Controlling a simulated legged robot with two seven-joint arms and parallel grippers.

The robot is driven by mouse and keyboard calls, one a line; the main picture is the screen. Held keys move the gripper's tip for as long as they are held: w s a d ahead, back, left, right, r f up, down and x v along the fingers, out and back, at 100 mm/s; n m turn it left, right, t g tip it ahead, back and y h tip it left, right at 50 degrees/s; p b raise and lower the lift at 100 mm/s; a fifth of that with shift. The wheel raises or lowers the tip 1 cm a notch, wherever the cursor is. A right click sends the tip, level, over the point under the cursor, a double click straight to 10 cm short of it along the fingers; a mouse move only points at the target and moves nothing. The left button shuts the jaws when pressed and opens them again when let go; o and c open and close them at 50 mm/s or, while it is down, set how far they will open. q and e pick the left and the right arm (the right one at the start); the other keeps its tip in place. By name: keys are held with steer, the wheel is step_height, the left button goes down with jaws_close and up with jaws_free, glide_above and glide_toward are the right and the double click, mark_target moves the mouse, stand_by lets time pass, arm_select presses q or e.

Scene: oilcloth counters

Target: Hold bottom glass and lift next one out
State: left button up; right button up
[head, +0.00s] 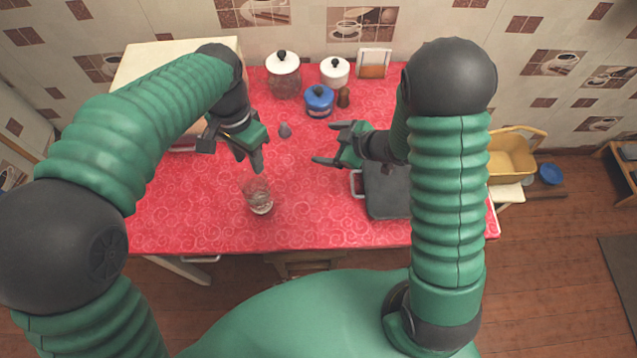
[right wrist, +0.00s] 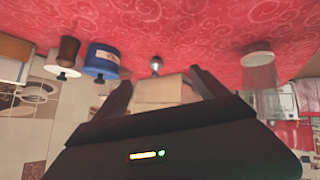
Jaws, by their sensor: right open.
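Clear glasses (head: 258,196), apparently nested in one upright stack, stand on the red oilcloth near the front middle. I cannot tell how many there are. The stack also shows at the right of the right wrist view (right wrist: 259,70). My left gripper (head: 255,160) points down just behind and above the stack's rim; whether its jaws touch the glass or are open is unclear. My right gripper (head: 330,143) is open and empty, to the right of and behind the stack. Its two dark fingers also show in the right wrist view (right wrist: 163,90), with nothing between them.
A dark grey board or tray (head: 385,192) lies right of the glasses, below my right arm. A small grey object (head: 285,131) stands behind them. A blue pot (head: 319,101), a brown shaker (head: 344,97) and white-lidded jars (head: 283,75) stand at the back. The front cloth is clear.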

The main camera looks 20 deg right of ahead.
mark_target(261, 200)
steer(key=s+a+f+n+g+y, duration=0.1)
steer(key=s+a+y, duration=0.1)
steer(key=a, duration=0.2)
steer(key=s+a+f+n+g+y, duration=0.2)
steer(key=s+a+y, duration=0.1)
steer(key=a, duration=0.1)
steer(key=s+a+f+n+g+y, duration=0.1)
steer(key=s+a+y, duration=0.1)
steer(key=s+a, duration=0.1)
steer(key=shift+s+a+f+y, duration=0.1)
steer(key=shift+a+y, duration=0.1)
steer(key=shift+a, duration=0.15)
steer(key=shift+s+a+f+y, duration=0.1)
steer(key=shift+a+y, duration=0.1)
steer(key=shift+a, duration=0.15)
steer(key=x, duration=0.9)
steer(key=shift+a, duration=0.4)
steer(key=shift+a+f, duration=0.1)
steer(key=shift+a, duration=0.1)
steer(key=shift+w+d, duration=0.1)
steer(key=shift+d, duration=0.1)
steer(key=shift+a, duration=0.25)
steer(key=c, duration=0.9)
arm_select(q)
steer(key=shift+a, duration=0.4)
arm_select(e)
steer(key=shift+d, duration=0.15)
steer(key=c, duration=0.8)
